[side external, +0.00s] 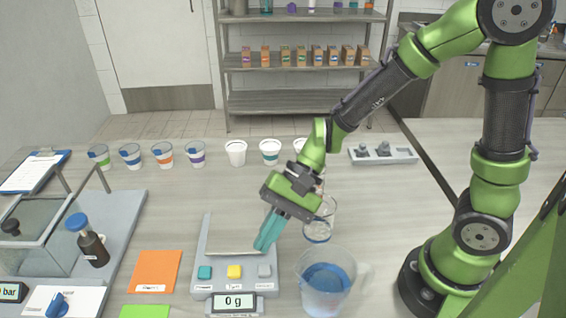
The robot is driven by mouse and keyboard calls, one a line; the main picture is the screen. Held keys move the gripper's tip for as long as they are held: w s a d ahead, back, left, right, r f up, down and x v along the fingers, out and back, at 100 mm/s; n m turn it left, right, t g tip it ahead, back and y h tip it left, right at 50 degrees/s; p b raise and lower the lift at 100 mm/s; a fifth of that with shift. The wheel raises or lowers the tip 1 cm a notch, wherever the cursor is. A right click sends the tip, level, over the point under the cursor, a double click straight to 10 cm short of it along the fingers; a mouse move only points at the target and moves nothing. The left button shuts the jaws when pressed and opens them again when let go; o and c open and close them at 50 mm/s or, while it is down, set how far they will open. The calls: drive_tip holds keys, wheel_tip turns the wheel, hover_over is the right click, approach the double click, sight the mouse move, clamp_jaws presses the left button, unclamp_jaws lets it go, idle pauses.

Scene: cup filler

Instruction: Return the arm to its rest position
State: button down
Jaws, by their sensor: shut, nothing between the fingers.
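My gripper (268,243) is on my green arm, with its teal fingers shut and empty. It points down and left over the right side of a white scale (203,250). The scale's display (234,302) reads 0 g. A clear glass beaker (319,225) stands just right of my gripper, partly hidden behind it. A larger clear jug (326,283) with blue liquid stands in front of that, at the bottom of the view. I cannot tell whether the fingertips touch the scale.
A row of cups (236,152) stands along the back of the table, several with coloured bands. A grey tray (382,155) lies at back right. An orange mat (155,271) lies left of the scale. The table between cups and scale is mostly clear.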

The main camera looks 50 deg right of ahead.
drive_tip(key=shift+d+f, duration=0.1)
drive_tip(key=s+d+r+n+t+h, duration=0.2)
drive_tip(key=d+r+t+h, duration=0.1)
drive_tip(key=d+r, duration=0.3)
drive_tip(key=s+d+r+n+t+h, duration=0.2)
drive_tip(key=d+r, duration=0.5)
drive_tip(key=d, duration=0.4)
drive_tip(key=shift+s+r+n+t+h, duration=0.15)
drive_tip(key=shift+s+n+t+h, duration=0.05)
drive_tip(key=shift+n+t+h, duration=0.8)
